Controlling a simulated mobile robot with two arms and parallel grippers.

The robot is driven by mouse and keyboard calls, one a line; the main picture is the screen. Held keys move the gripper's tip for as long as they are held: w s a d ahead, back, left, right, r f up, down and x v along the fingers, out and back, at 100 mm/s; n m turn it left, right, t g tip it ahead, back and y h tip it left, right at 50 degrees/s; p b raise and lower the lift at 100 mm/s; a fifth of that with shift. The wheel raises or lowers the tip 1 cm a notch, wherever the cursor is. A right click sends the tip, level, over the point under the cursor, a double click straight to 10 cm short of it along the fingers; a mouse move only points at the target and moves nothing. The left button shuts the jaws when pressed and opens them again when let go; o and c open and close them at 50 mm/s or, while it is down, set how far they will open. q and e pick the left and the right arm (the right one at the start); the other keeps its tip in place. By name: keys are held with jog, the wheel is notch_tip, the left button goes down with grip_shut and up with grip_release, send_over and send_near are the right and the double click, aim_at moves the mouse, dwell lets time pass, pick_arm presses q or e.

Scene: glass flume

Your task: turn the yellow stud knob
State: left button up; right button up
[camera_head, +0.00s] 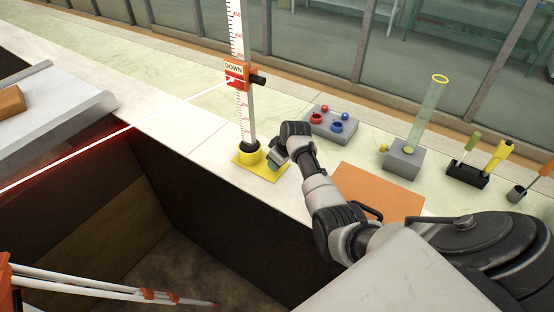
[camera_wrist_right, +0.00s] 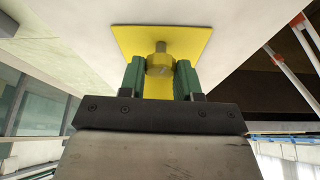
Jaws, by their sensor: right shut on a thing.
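The yellow stud knob (camera_wrist_right: 160,66) sticks out from a yellow plate (camera_wrist_right: 190,42) in the right wrist view, with a short grey stud at its centre. My right gripper (camera_wrist_right: 158,76) has its two green fingers on either side of the knob and is shut on it. In the head view my right gripper (camera_head: 275,164) is low at the right edge of the yellow plate (camera_head: 242,159), beside the foot of the measuring staff, and hides the knob. My left gripper is not in view.
A tall white measuring staff (camera_head: 243,118) with an orange "DOWN" slider (camera_head: 236,75) rises beside my right gripper. A grey block with red and blue parts (camera_head: 333,124), a glass cylinder (camera_head: 427,110) and an orange mat (camera_head: 378,190) lie to the right. The dark open channel is in front.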

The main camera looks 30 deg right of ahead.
jog(key=n, duration=0.2)
jog(key=n+y+b, duration=0.1)
jog(key=shift+d+f+n+g, duration=0.1)
jog(key=shift+d+n+g, duration=0.05)
jog(key=shift+n+g, duration=0.2)
jog(key=shift+w+n+g+y+b, duration=0.1)
jog(key=shift+n+g+y+b, duration=0.25)
jog(key=shift+n+b, duration=0.65)
jog(key=shift+n+g+y+b, duration=0.1)
jog(key=shift+n+y+b, duration=0.5)
jog(key=shift+n, duration=0.55)
jog(key=o, duration=0.9)
jog(key=shift+o, duration=0.2)
jog(key=shift+r, duration=0.2)
jog(key=b+v, duration=0.2)
jog(key=v, duration=0.8)
jog(key=shift+r, duration=0.4)
